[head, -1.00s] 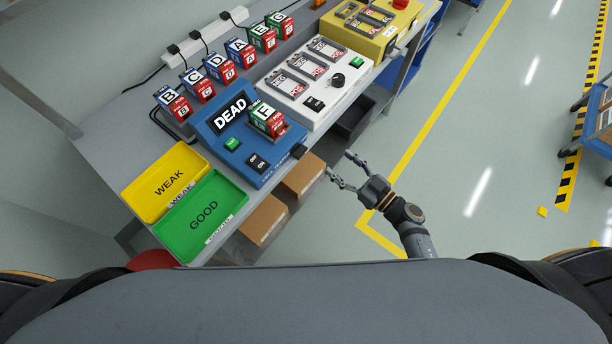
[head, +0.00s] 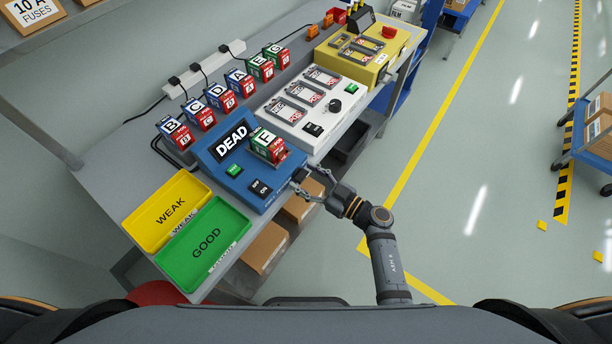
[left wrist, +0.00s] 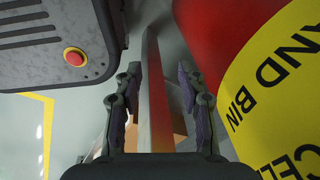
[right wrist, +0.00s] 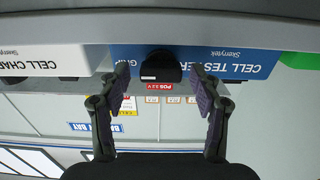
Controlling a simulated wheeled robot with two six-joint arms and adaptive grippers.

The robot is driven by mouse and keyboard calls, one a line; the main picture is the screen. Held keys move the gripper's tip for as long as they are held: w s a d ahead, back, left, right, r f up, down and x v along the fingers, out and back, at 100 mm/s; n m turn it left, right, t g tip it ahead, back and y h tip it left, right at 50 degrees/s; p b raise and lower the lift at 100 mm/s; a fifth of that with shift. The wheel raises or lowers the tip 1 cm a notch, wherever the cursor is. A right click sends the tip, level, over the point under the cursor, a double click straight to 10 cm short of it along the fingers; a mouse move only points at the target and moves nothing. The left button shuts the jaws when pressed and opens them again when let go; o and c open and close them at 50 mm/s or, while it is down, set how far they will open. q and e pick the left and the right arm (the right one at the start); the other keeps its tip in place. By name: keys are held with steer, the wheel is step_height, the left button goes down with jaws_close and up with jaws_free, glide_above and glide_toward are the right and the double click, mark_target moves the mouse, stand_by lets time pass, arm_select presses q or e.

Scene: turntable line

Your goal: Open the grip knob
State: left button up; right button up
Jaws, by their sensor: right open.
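In the head view the knob (head: 299,174) is at the tester's front right corner. My right gripper (head: 303,180) is open in front of it. In the right wrist view the open fingers (right wrist: 155,85) stand on either side of the knob's line, and I cannot tell whether they touch it. A cell marked F (head: 268,145) stands in the tester, whose display reads DEAD. My left gripper (left wrist: 157,85) is open.
The yellow WEAK tray (head: 150,240) and green GOOD tray (head: 190,278) are left of the tester. The white charger (head: 325,130) is to its right. Several cells (head: 222,98) stand behind. A red bin (left wrist: 205,40) is beside my left gripper.

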steer(key=shift+a, duration=0.15)
steer(key=c, duration=1.1)
steer(key=shift+r+n+p, duration=0.25)
steer(key=shift+n+p, duration=0.55)
steer(key=shift+p, duration=0.05)
steer(key=shift+c, duration=0.2)
steer(key=shift+n+p, duration=0.3)
steer(key=shift+n, duration=0.3)
steer(key=n, duration=0.3)
steer(key=shift+s+f, duration=0.1)
steer(key=shift+f, duration=0.15)
steer(key=o, duration=1.1)
steer(key=shift+o, duration=0.2)
